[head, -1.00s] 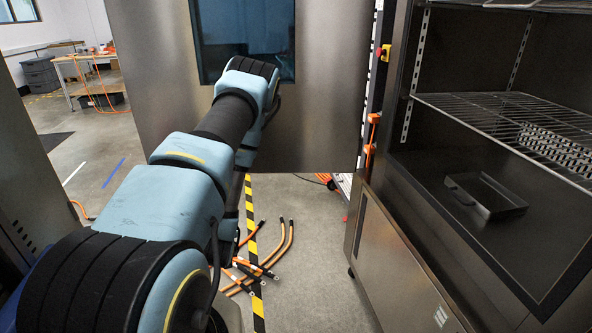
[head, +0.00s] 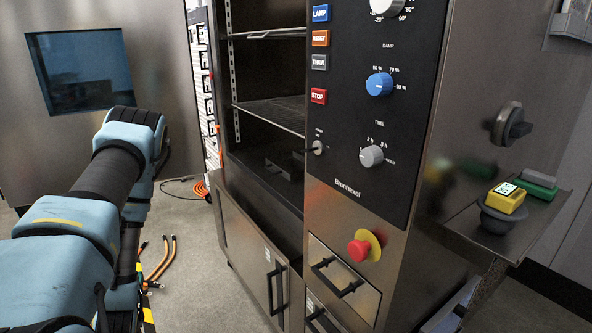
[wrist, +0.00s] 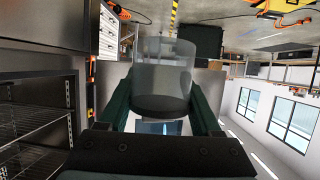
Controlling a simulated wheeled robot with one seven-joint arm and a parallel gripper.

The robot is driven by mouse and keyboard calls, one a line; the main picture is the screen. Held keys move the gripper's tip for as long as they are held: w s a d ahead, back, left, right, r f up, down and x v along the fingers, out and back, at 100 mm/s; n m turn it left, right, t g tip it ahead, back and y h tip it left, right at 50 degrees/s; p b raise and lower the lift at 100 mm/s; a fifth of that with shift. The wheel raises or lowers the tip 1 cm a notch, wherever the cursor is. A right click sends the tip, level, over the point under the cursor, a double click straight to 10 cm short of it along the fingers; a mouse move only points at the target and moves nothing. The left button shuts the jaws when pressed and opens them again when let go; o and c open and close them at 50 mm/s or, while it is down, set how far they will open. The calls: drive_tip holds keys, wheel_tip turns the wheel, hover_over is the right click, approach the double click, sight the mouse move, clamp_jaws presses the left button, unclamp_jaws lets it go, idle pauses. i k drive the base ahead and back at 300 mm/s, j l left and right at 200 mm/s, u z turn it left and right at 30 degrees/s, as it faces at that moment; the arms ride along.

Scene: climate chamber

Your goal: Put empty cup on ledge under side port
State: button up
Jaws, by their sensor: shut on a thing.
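A clear cup (wrist: 162,72) with a dark band at its near end is held between the two fingers of my gripper (wrist: 163,108) in the wrist view. I see no contents in its clear part. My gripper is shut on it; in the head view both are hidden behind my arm. The side port (head: 509,124) is a dark round fitting on the chamber's right side wall. Below it the ledge (head: 465,226) sticks out at the right. On the ledge are a dark round bowl-like thing (head: 497,222) with a yellow device (head: 505,197), and a green block (head: 538,179).
The control panel (head: 375,100) with a red stop button (head: 360,248) lies between my arm and the ledge. The chamber door (head: 170,90) stands open behind my arm. Orange cables (head: 160,262) lie on the floor. The ledge's front left part looks bare.

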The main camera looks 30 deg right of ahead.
sight(532, 212)
drive_tip(key=k+l+z, duration=0.1)
drive_tip(key=k+l, duration=0.25)
drive_tip(key=k, duration=0.3)
drive_tip(key=k+l, duration=0.45)
drive_tip(key=k, duration=0.15)
drive_tip(key=k+l+z, duration=0.15)
drive_tip(key=k+l, duration=0.25)
drive_tip(key=k, duration=0.2)
drive_tip(key=i, duration=0.45)
